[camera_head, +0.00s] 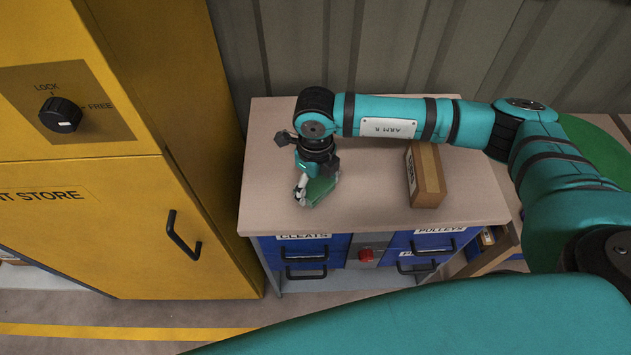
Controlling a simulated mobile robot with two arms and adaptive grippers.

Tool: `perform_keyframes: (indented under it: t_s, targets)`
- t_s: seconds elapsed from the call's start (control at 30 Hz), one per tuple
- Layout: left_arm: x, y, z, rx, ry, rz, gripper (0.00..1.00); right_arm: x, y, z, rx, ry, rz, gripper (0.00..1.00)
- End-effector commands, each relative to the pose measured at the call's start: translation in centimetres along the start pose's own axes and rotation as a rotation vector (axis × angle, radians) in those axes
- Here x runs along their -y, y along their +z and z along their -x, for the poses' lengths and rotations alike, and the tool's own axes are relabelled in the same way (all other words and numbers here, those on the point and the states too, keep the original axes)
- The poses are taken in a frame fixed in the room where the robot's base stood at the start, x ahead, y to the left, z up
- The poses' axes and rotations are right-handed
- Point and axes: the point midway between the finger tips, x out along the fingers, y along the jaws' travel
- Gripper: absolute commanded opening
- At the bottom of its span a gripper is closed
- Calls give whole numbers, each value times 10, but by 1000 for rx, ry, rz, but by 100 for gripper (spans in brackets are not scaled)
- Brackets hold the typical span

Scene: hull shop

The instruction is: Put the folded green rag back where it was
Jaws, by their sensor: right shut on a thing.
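The folded green rag (319,190) is at the left part of the workbench top (375,200). My right gripper (303,188) points down at the rag and is shut on it. The rag sticks out to the right of the fingers. I cannot tell whether the rag touches the bench top or hangs just above it. The wrist hides part of the rag and the bench behind it. My left gripper is not in view.
A brown cardboard box (425,174) stands right of the rag on the bench. A yellow cabinet (110,200) stands close at left. The front middle of the bench top is clear.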

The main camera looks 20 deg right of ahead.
Motion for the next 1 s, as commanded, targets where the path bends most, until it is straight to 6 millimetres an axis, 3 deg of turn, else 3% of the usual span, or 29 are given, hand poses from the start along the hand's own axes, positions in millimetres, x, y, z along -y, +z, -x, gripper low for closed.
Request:
perform_keyframes:
  t_s: [0.27, 0.3, 0.47, 0.83, 1.0]
  targets:
    - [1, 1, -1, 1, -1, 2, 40, 0, 0, -3, 2, -1, 1, 41]
    - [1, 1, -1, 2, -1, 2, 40, 0, 0, -3, 2, -1, 1, 74]
    - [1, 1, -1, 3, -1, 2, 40, 1, 0, -3, 2, -1, 0, 95]
    - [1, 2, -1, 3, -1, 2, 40, 1, 1, 1, 3, -1, 0, 97]
    - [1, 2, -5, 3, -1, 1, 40, 1, 1, 26, 7, -2, 1, 97]
